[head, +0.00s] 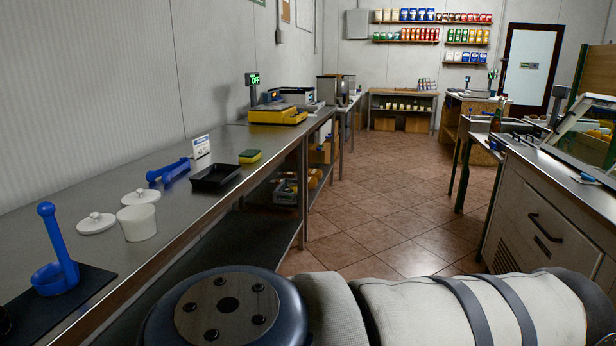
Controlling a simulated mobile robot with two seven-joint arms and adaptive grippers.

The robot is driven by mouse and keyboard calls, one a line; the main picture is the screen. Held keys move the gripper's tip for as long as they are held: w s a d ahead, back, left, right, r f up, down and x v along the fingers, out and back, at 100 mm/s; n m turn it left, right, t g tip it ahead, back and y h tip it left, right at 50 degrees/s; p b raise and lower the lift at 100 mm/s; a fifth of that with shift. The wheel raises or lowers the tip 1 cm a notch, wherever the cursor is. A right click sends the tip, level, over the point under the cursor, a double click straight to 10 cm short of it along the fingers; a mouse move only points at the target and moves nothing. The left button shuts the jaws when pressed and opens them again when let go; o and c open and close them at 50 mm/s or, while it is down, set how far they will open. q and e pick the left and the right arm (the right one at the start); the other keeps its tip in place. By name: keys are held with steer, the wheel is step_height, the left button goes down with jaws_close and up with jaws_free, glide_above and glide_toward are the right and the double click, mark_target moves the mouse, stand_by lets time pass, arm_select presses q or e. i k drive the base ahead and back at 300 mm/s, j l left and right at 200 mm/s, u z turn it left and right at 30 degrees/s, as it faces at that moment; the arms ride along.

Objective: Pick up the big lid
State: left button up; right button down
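Two white round lids with knobs lie on the long metal counter at the left. One lid (96,223) lies left of a white pot (138,224). The other lid (141,196) lies just behind the pot, which hides part of its front edge. They look nearly equal in width in the picture; the rear one is farther away, so it may be the bigger, but I cannot tell for sure. The pot stands upright with no lid on it. Neither of my grippers is in view; only a padded arm of mine crosses the bottom.
On the metal counter (222,205) are a blue upright-handled holder (62,262) on a black mat (85,292), a blue tool (168,170), a price card (201,146), a black tray (215,177), a sponge (250,156) and a yellow scale (277,114). The tiled aisle is clear.

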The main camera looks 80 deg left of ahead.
mark_target(151, 196)
steer(key=i+j+u, duration=0.15)
steer(key=j+u, duration=0.15)
steer(key=u, duration=0.2)
steer(key=i+j+u, duration=0.15)
steer(key=u, duration=0.35)
steer(key=i+j+u, duration=0.2)
steer(key=u, duration=0.3)
steer(key=i+j+u, duration=0.1)
steer(key=i+u, duration=0.15)
steer(key=u, duration=0.25)
steer(key=i+u, duration=0.25)
steer(key=u, duration=0.25)
steer(key=i+l+u, duration=0.15)
steer(key=u, duration=0.35)
steer(key=i+l+u, duration=0.2)
steer(key=u, duration=0.3)
steer(key=i+l+u, duration=0.2)
steer(key=u, duration=0.3)
